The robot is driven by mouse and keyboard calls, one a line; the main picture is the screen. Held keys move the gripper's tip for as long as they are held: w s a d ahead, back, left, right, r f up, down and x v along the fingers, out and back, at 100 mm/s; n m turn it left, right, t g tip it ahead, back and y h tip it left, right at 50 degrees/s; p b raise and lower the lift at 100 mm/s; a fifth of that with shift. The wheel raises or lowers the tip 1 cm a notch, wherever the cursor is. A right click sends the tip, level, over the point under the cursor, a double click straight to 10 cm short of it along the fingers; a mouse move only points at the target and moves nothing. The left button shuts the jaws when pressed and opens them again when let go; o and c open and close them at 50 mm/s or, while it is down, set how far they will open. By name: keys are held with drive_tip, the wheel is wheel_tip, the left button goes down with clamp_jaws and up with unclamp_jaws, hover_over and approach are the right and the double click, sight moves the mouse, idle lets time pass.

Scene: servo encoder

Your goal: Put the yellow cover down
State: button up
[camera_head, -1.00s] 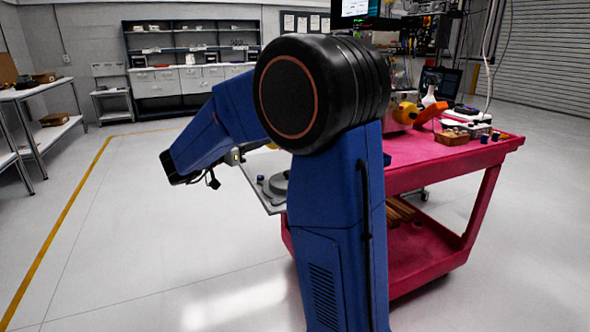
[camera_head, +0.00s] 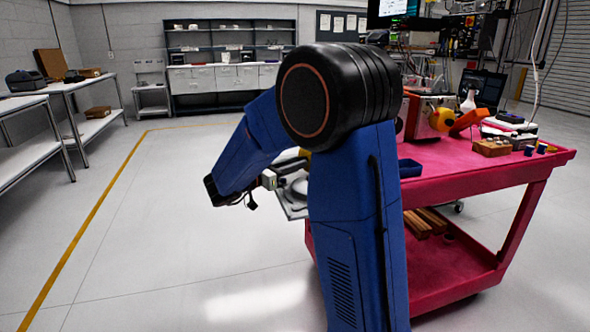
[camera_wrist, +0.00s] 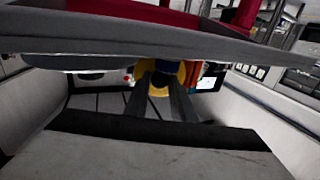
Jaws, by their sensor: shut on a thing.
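The yellow cover (camera_wrist: 158,91) shows in the wrist view between the two dark fingers of my gripper (camera_wrist: 162,82), which is shut on it. A small yellow edge (camera_head: 305,153) shows beside my arm in the head view; I cannot tell whether it is the cover. In the head view my arm hides most of the gripper. A grey plate edge (camera_wrist: 160,32) crosses the top of the wrist view, close to the fingers. The head view shows a grey plate with a round grey part (camera_head: 298,188) partly behind my arm.
A red cart (camera_head: 465,165) stands to the right, with a blue tray (camera_head: 410,168), a wooden block (camera_head: 491,148) and instruments on top. White-topped benches (camera_head: 25,103) stand at the left. The floor between benches and cart is clear.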

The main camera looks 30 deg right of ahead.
drive_tip(key=shift+f, duration=0.8)
drive_tip(key=shift+f, duration=0.15)
drive_tip(key=o, duration=1)
